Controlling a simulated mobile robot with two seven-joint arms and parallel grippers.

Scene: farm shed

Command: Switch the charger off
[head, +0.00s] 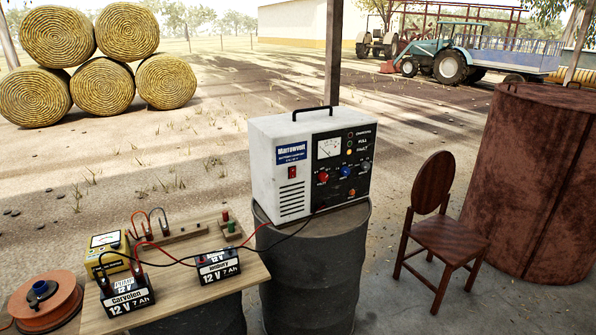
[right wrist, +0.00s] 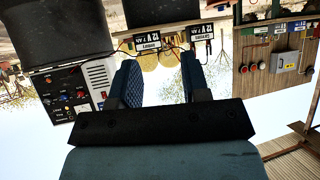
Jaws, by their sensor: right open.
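The charger (head: 310,160) is a white and black box with a meter, knobs and small lamps, standing upright on a dark drum (head: 310,270). A red switch (head: 292,172) is on its white front panel; I cannot tell its position. Red and black leads run from the charger towards the batteries. In the right wrist view, which is upside down, the charger (right wrist: 68,93) shows at the left. My right gripper (right wrist: 160,78) is open and empty there, apart from the charger. My left gripper is in neither view.
A wooden board (head: 195,292) left of the drum carries two 12 V batteries (head: 127,292) (head: 218,266), a yellow meter (head: 105,250) and clips. A cable reel (head: 45,300) is at lower left. A wooden chair (head: 440,235) and rusty tank (head: 530,180) stand right.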

